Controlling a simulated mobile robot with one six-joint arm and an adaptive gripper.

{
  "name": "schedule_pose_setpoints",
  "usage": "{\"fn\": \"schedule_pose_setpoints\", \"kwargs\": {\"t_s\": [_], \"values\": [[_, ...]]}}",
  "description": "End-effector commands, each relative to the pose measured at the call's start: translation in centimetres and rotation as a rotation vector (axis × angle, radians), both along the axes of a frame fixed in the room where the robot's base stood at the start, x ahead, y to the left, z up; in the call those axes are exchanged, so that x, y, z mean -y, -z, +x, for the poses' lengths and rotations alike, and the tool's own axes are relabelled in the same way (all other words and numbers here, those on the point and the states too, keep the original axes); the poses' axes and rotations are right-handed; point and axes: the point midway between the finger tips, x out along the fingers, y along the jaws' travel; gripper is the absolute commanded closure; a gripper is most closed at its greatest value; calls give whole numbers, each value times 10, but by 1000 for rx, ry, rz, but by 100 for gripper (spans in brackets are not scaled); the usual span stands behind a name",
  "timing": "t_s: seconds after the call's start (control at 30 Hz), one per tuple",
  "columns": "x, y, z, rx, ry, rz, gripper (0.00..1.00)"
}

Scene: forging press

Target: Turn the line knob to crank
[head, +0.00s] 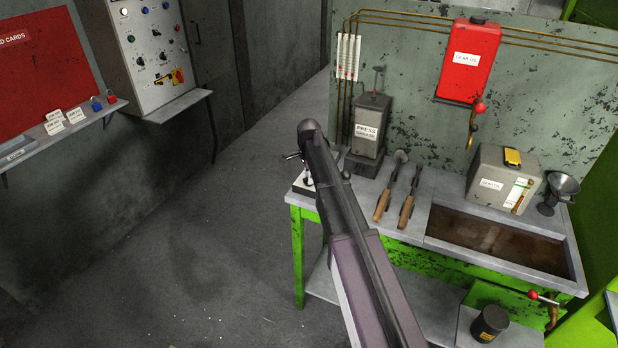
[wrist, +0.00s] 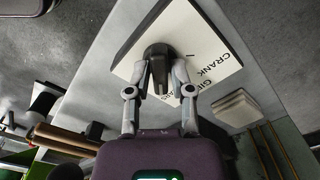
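The line knob (wrist: 158,62) is black, on a white plate (wrist: 205,42) that carries the word CRANK and a second word starting with GI, partly covered. In the wrist view my gripper (wrist: 159,75) is partly closed, with one finger on each side of the knob. I cannot tell whether both fingertips press on it. A dark mark on the plate shows near the CRANK word. In the head view the plate (head: 299,186) shows at the bench's left end, and my arm hides the knob and most of my gripper.
The green bench (head: 298,255) holds a press grease can (head: 369,125), two wooden-handled tools (head: 396,195), a grey box (head: 492,182), a funnel (head: 562,187) and a sunken tray (head: 440,222). A control panel (head: 150,90) hangs on the left wall. The floor (head: 215,240) left of the bench is clear.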

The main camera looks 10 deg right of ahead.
Motion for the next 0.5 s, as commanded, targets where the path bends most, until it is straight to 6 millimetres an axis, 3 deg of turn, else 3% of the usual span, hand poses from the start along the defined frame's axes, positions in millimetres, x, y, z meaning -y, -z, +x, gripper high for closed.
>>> {"fn": "schedule_pose_setpoints", "kwargs": {"t_s": [0.5], "values": [[0, 0, 0, 0, -28, 0, 100]]}}
